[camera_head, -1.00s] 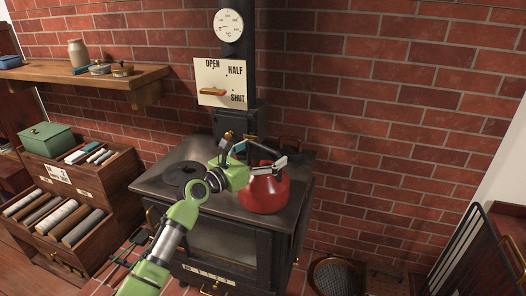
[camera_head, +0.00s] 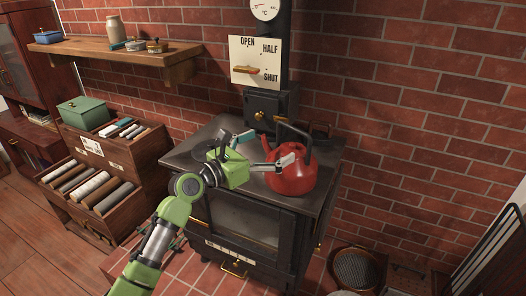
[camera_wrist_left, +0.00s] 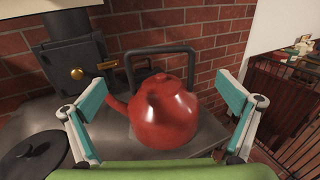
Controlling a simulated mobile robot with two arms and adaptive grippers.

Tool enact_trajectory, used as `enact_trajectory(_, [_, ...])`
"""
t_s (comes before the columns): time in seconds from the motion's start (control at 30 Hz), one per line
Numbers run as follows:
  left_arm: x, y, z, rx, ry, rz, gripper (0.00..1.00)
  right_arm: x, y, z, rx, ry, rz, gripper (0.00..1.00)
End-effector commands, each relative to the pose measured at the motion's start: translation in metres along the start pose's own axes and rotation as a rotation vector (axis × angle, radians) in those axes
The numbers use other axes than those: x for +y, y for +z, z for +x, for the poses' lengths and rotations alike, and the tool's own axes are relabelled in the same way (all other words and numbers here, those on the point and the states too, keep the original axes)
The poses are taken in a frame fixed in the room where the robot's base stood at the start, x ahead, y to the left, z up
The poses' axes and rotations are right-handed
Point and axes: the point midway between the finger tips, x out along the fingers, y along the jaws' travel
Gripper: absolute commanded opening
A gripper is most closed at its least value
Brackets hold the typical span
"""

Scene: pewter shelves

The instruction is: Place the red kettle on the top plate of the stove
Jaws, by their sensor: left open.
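The red kettle (camera_head: 292,172) stands upright on the right part of the stove's dark top plate (camera_head: 187,150). Its dark handle arches above it. In the left wrist view the kettle (camera_wrist_left: 164,112) sits between the open fingers, spout toward the left. My left gripper (camera_head: 262,152) is open and empty, in front of and to the left of the kettle. In the wrist view the left gripper (camera_wrist_left: 167,108) shows a wide gap, and the kettle is apart from both fingers. My right gripper is not in view.
A round dark lid or disc (camera_wrist_left: 35,158) lies on the stove's left side. The flue with its damper plate (camera_head: 255,62) rises behind. A wooden shelf (camera_head: 120,52) and drawers of rolls (camera_head: 95,190) stand left. A dark rack (camera_head: 490,255) is at right.

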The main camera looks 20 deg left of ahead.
Motion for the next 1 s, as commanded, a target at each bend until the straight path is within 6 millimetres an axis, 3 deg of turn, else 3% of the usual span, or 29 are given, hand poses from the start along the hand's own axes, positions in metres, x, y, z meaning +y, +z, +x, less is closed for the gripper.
enact_trajectory(0.2, [0.0,-0.001,-0.024,0.0,0.0,0.001,1.0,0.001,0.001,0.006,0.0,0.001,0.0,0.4])
enact_trajectory(0.57, [-0.001,-0.004,-0.026,0.005,0.004,0.027,1.0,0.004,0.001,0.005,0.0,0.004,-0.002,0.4])
enact_trajectory(0.67, [-0.005,-0.021,-0.025,0.027,0.019,0.148,1.0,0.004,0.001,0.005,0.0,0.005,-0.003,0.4])
enact_trajectory(0.77, [-0.013,-0.05,-0.025,0.069,0.041,0.385,1.0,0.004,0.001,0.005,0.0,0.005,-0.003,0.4])
enact_trajectory(1.0, [-0.042,-0.137,-0.033,0.224,0.036,1.133,1.0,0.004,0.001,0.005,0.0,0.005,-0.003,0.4])
